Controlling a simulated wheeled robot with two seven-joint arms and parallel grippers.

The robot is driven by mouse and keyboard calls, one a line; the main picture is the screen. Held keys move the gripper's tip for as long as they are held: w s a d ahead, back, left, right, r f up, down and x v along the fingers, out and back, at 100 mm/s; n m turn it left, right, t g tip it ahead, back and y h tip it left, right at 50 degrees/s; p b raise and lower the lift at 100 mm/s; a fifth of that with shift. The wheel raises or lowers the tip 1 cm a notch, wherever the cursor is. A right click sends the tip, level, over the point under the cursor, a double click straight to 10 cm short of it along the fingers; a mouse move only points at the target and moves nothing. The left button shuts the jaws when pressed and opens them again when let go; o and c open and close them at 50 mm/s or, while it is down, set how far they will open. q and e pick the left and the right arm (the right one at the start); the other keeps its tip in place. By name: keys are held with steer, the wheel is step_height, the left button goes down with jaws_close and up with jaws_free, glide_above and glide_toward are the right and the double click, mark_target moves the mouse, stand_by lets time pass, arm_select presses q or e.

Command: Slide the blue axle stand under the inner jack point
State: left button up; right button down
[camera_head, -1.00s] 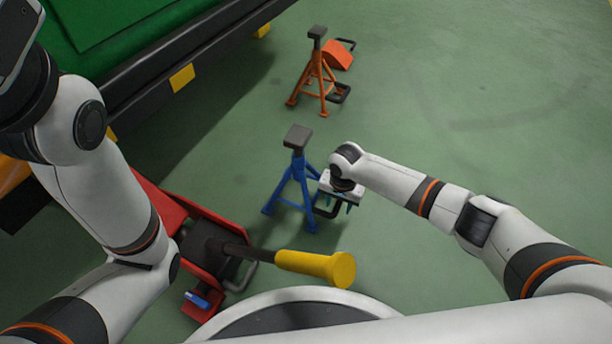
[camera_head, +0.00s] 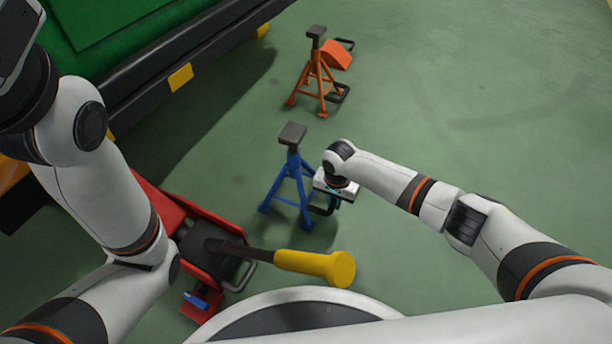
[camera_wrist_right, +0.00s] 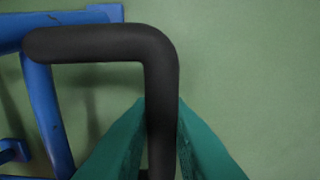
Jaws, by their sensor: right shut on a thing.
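The blue axle stand (camera_head: 290,186) stands upright on the floor with a dark flat saddle on top, in the middle of the head view. A black handle (camera_wrist_right: 110,44) sticks out from its side. My right gripper (camera_head: 333,202) is at the stand's right side. In the right wrist view its two teal fingers (camera_wrist_right: 161,130) are shut on the handle. The green vehicle's dark lower edge (camera_head: 160,92) runs along the upper left, with yellow blocks (camera_head: 181,77) along it. Which of these is the inner jack point I cannot tell. My left arm is at the left; its gripper is out of view.
A red floor jack (camera_head: 190,250) with a yellow-ended handle (camera_head: 316,266) stands at the lower left, near the blue stand. The floor to the right is clear.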

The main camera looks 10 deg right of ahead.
steer(key=a, duration=0.1)
steer(key=w+a, duration=0.1)
steer(key=w+a+b, duration=0.1)
steer(key=a, duration=0.1)
steer(key=shift+r, duration=0.1)
steer(key=shift+w+a+b, duration=0.6)
steer(key=shift+w+a, duration=0.05)
steer(key=shift+a, duration=0.25)
steer(key=shift+w+a+b, duration=0.5)
steer(key=shift+a+b, duration=0.15)
steer(key=shift+a, duration=0.1)
steer(key=shift+w+a+b, duration=0.45)
steer(key=shift+a+b, duration=0.15)
steer(key=shift+a, duration=0.1)
steer(key=shift+w+a+b, duration=0.5)
steer(key=shift+a+b, duration=0.15)
steer(key=shift+a, duration=0.1)
steer(key=shift+r, duration=0.1)
steer(key=shift+w+a+b, duration=0.2)
steer(key=shift+w+a, duration=0.1)
steer(key=shift+a, duration=0.2)
steer(key=shift+w+a+b, duration=0.15)
steer(key=shift+w+a, duration=0.1)
steer(key=shift+a, duration=0.2)
steer(key=shift+w+a+r, duration=0.1)
steer(key=shift+w+a, duration=0.6)
steer(key=shift+a, duration=0.4)
